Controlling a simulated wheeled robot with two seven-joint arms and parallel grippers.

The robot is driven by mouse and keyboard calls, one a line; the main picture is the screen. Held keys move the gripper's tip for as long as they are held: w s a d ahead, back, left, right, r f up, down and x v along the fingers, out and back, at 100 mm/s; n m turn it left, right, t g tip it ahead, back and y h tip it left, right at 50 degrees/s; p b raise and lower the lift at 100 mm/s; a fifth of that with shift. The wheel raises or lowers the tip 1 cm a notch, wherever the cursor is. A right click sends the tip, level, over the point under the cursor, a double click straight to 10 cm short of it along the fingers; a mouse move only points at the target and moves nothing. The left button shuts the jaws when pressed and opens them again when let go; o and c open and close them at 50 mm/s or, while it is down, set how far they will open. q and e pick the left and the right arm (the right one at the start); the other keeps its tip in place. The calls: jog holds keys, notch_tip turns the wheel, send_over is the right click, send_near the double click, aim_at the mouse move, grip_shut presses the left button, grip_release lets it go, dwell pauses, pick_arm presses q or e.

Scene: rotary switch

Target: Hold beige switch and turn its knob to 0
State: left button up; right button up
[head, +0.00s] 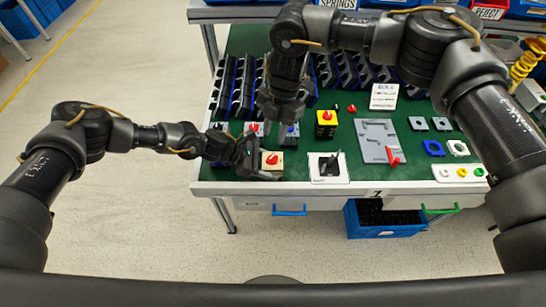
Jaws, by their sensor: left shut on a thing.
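The beige switch (273,168) with a red knob (272,158) is at the front left of the green work table. My left gripper (260,160) reaches in from the left and is shut on the switch body at its left side. The exact angle of the knob is too small to read.
Another light switch with a red knob (254,128) stands behind the left gripper. A yellow switch (326,124) stands to the right. A white plate with a black lever (328,166) and a grey panel (379,140) lie further right. Dark racks line the back.

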aim_at(274, 155)
jog(key=shift+m, duration=0.3)
jog(key=shift+f, duration=4.65)
grip_shut()
